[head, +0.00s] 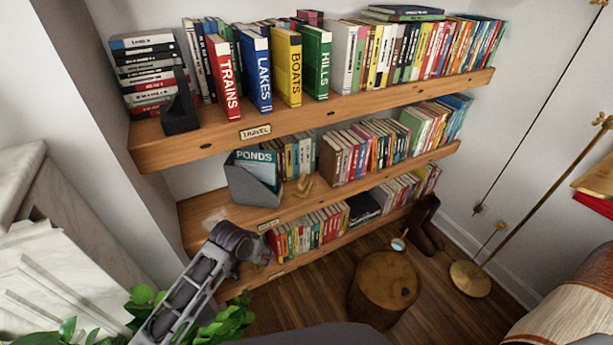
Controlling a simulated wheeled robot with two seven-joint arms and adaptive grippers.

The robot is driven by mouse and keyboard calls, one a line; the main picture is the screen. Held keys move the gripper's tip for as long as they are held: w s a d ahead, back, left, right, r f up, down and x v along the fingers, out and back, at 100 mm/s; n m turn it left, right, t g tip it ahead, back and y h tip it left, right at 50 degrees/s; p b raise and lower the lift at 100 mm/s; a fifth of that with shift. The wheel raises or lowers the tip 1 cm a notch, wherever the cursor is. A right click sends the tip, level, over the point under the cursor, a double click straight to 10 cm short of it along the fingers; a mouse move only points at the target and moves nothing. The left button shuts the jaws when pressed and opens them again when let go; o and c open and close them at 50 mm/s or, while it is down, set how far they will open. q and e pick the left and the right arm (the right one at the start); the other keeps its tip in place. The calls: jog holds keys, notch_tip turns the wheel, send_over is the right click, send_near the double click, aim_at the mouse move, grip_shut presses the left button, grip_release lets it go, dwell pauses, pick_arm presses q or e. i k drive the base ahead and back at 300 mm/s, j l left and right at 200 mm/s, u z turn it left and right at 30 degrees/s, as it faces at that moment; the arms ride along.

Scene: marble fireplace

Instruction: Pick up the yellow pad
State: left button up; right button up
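I cannot pick out a yellow pad with certainty. A small tan-yellow object (303,187) lies on the middle shelf, right of a grey holder. A yellow book marked BOATS (287,66) stands upright on the top shelf. A yellowish flat shape (598,178) with red below it is cut off by the right edge. My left gripper (262,251) is at the left end of the lowest shelf, beside its row of books. Its fingers are dark and small, so whether they are open is unclear. My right gripper is not in view.
The top shelf (300,122) holds more books. A grey holder (252,186) with a PONDS book stands on the middle shelf (200,200). A round wooden stool (382,285) and a brass lamp base (470,279) stand on the floor. Green leaves (225,325) surround my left arm.

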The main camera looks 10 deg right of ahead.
aim_at(304, 186)
jog(key=i+l, duration=0.6)
jog(key=i, duration=0.2)
